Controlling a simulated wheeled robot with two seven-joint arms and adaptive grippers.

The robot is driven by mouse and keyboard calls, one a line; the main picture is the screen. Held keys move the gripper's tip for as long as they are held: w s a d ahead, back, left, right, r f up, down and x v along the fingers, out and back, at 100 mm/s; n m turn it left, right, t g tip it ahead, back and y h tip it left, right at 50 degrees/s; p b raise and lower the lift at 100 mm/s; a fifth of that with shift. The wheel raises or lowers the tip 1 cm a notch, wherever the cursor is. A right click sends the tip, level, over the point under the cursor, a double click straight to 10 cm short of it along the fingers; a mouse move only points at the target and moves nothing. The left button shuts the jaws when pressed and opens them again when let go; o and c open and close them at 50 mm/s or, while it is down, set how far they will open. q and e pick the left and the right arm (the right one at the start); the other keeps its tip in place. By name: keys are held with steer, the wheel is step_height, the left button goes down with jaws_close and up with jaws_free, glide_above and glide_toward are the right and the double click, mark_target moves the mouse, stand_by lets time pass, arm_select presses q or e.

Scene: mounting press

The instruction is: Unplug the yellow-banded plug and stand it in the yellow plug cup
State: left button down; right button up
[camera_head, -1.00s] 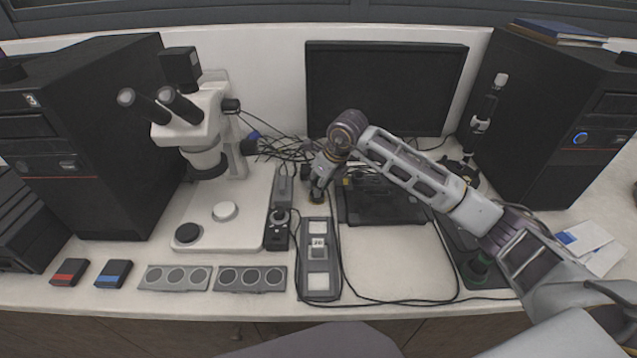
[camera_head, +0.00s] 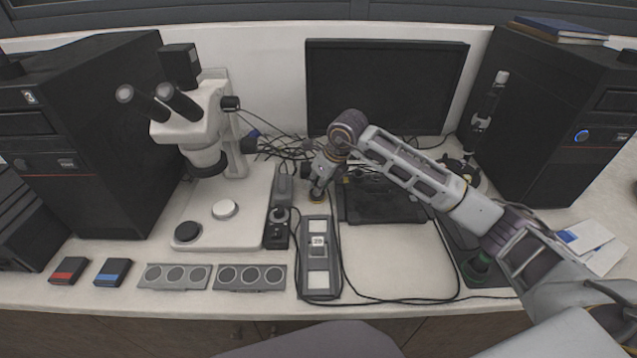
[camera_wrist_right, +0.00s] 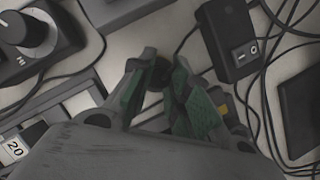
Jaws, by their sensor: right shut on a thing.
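My right gripper (camera_head: 316,190) is beside the left edge of the dark equipment behind the slide tray, pointing down. Its green-padded fingers (camera_wrist_right: 164,95) are closed around a small dark piece, which I take to be the yellow-banded plug (camera_wrist_right: 160,72). I cannot make out the yellow plug cup separately. My left gripper is out of view.
A black switch box (camera_wrist_right: 230,40) with cables lies close to the fingers. A knob box (camera_head: 278,228) and a slide tray (camera_head: 319,286) are in front. A microscope (camera_head: 205,150) stands left, a monitor (camera_head: 385,90) behind. Loose cables cross the bench.

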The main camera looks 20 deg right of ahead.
steer(key=shift+f, duration=0.15)
steer(key=o, duration=1.5)
steer(key=shift+r+p, duration=1.85)
steer(key=shift+r, duration=1.9)
steer(key=shift+r, duration=0.15)
